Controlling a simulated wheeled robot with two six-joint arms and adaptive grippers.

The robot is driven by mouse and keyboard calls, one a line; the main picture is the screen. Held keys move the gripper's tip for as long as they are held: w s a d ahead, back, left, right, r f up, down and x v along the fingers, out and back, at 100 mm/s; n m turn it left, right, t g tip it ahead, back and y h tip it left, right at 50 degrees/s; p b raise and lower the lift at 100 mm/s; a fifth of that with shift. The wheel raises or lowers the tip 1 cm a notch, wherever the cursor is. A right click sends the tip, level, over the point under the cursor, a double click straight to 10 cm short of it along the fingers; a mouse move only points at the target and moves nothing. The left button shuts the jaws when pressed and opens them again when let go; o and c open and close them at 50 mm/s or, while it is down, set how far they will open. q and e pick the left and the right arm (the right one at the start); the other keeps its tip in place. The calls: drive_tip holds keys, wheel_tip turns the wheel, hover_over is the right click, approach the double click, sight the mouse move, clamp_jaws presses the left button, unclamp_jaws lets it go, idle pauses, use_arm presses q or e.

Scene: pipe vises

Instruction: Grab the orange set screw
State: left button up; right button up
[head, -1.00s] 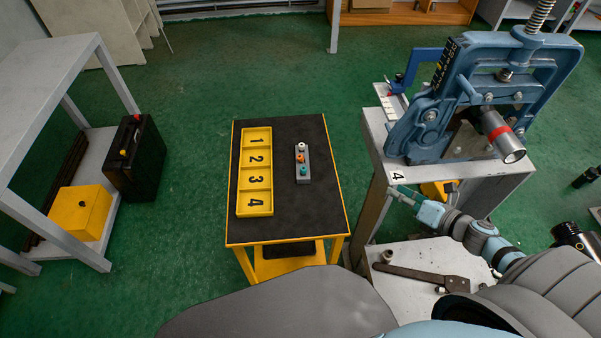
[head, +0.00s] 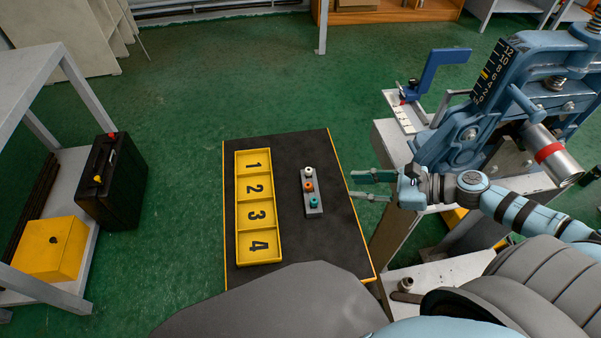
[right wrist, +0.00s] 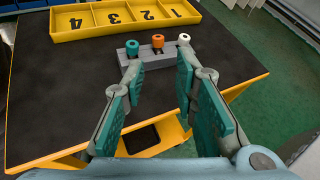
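The orange set screw (head: 309,187) stands in the middle of a small grey holder (head: 314,208), between a white set screw (head: 308,170) and a teal set screw (head: 314,202). In the right wrist view the orange set screw (right wrist: 157,41) shows between the teal one (right wrist: 132,47) and the white one (right wrist: 184,39). My right gripper (head: 352,186) is open and empty, to the right of the holder at the table's right edge. In the right wrist view its two teal fingers (right wrist: 155,100) are spread wide, with the holder beyond them. My left gripper is not in view.
A yellow tray (head: 239,208) with compartments numbered 1 to 4 lies left of the holder on the black-topped table (head: 290,150). A large blue pipe vise (head: 455,140) stands on a bench to the right. Bare tabletop lies around the holder.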

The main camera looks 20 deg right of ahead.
sight(311, 187)
drive_tip(key=b+x, duration=0.3)
drive_tip(key=x, duration=0.1)
drive_tip(key=shift+s+a, duration=0.1)
drive_tip(key=shift+a, duration=0.2)
drive_tip(key=x, duration=0.9)
drive_tip(key=shift+b, duration=0.35)
drive_tip(key=shift+a+f, duration=0.15)
